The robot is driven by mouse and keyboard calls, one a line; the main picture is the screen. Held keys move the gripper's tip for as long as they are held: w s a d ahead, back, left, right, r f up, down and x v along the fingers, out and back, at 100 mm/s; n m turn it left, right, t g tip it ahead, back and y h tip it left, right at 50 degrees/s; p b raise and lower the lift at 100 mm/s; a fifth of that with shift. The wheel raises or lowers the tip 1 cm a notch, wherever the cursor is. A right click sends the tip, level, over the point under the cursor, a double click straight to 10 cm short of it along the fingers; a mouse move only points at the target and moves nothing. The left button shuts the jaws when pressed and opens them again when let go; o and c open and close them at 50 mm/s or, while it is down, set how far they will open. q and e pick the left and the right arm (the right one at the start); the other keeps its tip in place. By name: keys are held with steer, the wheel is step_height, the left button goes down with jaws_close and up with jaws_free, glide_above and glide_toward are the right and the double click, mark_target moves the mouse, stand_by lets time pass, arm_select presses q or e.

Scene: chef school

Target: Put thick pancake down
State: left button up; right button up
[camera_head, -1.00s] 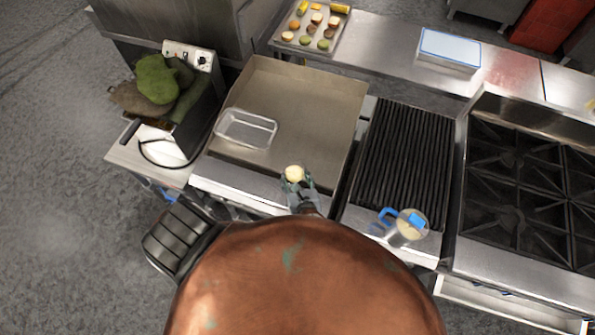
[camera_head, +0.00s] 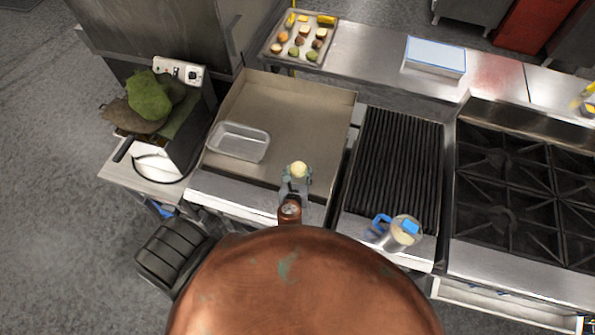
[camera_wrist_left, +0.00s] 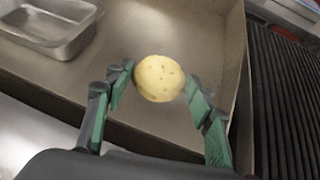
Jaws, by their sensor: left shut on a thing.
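The thick pancake (camera_head: 299,170) is a small round pale-yellow piece with brown specks. It also shows in the left wrist view (camera_wrist_left: 159,78). My left gripper (camera_head: 297,178) is shut on it, with green-padded fingers (camera_wrist_left: 160,92) on either side of it. Gripper and pancake are over the front part of the flat griddle (camera_head: 290,115); I cannot tell whether the pancake touches the surface. My right gripper is not in view.
A fryer with green cloth-like items (camera_head: 150,98) stands left. The griddle's middle is bare.

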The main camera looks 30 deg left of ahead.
mark_target(298, 169)
arm_select(q)
steer(key=w+f, duration=0.1)
steer(key=w+a+f, duration=0.1)
steer(key=f, duration=0.1)
steer(key=w+a+f, duration=0.1)
steer(key=w+f, duration=0.1)
steer(key=shift+a+f, duration=0.2)
steer(key=shift+f, duration=0.05)
steer(key=shift+w+a+f, duration=0.15)
steer(key=shift+f, duration=1.65)
steer(key=shift+f, duration=0.1)
steer(key=o, duration=1.2)
steer(key=v, duration=1.2)
